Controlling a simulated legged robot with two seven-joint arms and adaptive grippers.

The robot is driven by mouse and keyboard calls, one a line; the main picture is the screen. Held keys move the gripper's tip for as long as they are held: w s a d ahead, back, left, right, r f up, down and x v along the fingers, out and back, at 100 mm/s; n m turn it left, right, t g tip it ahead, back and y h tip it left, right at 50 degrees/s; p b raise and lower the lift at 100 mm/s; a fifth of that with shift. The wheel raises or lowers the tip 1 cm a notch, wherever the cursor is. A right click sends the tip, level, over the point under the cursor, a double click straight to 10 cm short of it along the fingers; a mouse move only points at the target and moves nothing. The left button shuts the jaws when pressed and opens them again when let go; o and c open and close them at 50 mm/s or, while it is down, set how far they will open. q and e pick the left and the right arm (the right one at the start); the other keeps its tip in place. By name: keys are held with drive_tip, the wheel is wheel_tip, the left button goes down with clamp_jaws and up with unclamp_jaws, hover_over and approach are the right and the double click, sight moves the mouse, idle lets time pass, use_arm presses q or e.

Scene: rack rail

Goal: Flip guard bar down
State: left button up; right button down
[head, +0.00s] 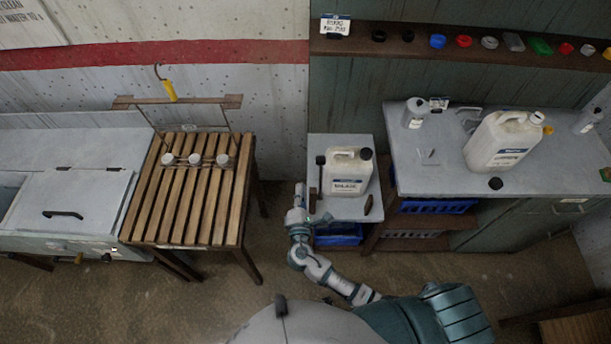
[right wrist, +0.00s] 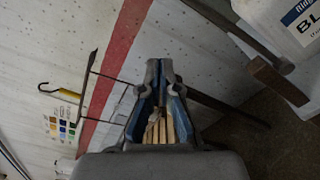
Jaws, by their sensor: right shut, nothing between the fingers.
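The guard bar (head: 205,101) is a brown bar on two thin rods, standing raised above the back of the slatted wooden rack (head: 200,205). A hook with a yellow handle (head: 169,90) shows at the bar. In the right wrist view the bar (right wrist: 84,90) is a thin dark line at the left, near the yellow hook handle (right wrist: 68,94). My right gripper (head: 299,188) is shut and empty, right of the rack and apart from the bar. Its fingers (right wrist: 160,64) also show in the wrist view. My left gripper is out of view.
Several white cups (head: 195,160) sit on the rack. A white jug (head: 347,172) stands on a small grey table (head: 345,208) close to my right gripper. A larger grey bench (head: 470,178) is at the right. A grey lidded unit (head: 70,205) adjoins the rack's left.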

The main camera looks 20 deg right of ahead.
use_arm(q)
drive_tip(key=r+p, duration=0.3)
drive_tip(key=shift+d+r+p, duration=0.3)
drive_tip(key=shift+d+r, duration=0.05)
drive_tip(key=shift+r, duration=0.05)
use_arm(e)
drive_tip(key=w+d+r, duration=0.1)
drive_tip(key=w+d, duration=0.4)
drive_tip(key=w, duration=0.2)
drive_tip(key=shift+d+r, duration=0.35)
drive_tip(key=shift+r, duration=0.05)
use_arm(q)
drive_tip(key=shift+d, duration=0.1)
use_arm(e)
drive_tip(key=shift+d, duration=0.15)
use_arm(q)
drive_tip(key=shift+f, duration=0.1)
use_arm(e)
drive_tip(key=shift+w+d, duration=0.1)
drive_tip(key=shift+d, duration=0.05)
